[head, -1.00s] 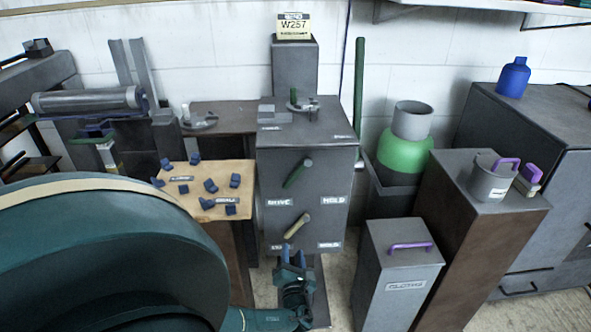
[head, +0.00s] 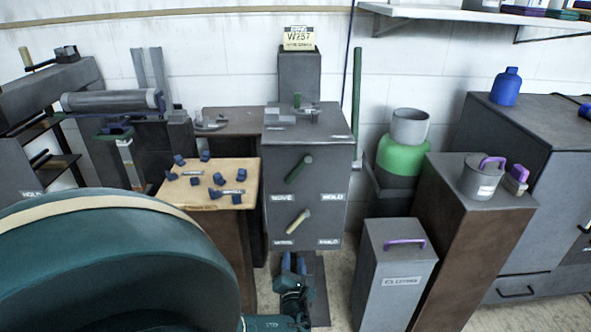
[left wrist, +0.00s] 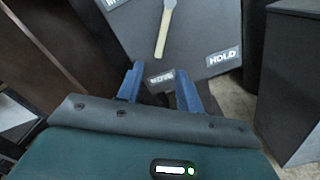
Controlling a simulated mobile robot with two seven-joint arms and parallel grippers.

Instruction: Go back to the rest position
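My left gripper (head: 293,268) is low in front of the grey cabinet (head: 307,180) in the head view. In the left wrist view its two blue fingers (left wrist: 160,88) stand apart with nothing between them, and a label on the cabinet shows behind. The cabinet front carries a green handle (head: 298,170) above and a beige handle (head: 298,220) below. The beige handle also shows in the left wrist view (left wrist: 165,28), beyond the fingers and apart from them. My right gripper is in neither view.
A wooden-topped stand (head: 212,190) with several small blue blocks is left of the cabinet. A grey box with a purple handle (head: 393,270) and a taller brown stand (head: 460,240) are to the right. A green-banded container (head: 402,155) stands behind them.

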